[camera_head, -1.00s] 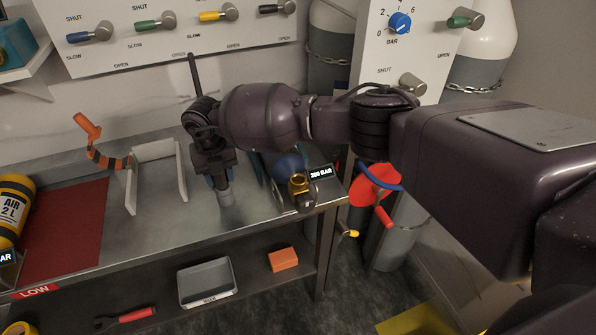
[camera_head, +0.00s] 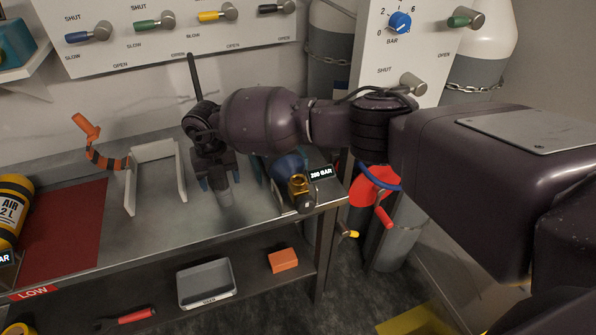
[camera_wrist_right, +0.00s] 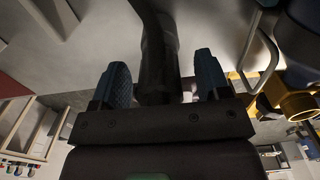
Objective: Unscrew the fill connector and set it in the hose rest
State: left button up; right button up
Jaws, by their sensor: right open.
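My right gripper (camera_head: 221,185) is over the steel bench, right of a white frame. It is open, its blue fingers apart. A grey cylindrical piece (camera_head: 225,198), which looks like the fill connector, stands between and below the fingertips; its base is hard to make out. In the right wrist view a dark hose-like shape (camera_wrist_right: 157,60) passes between the open fingers (camera_wrist_right: 160,82), with gaps on both sides. I cannot tell which part is the hose rest. My left gripper is out of view.
A blue cylinder (camera_head: 289,166) lies behind the brass fitting, near the bench's right end. A red mat (camera_head: 65,235) and yellow air cylinder (camera_head: 12,205) are far left.

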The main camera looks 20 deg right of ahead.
notch_tip(320, 180, up, 4)
jog(key=shift+r+p, duration=0.25)
jog(key=shift+p, duration=0.15)
notch_tip(320, 180, up, 5)
jog(key=shift+r, duration=0.1)
jog(key=shift+r+p, duration=0.3)
jog(key=shift+r, duration=0.25)
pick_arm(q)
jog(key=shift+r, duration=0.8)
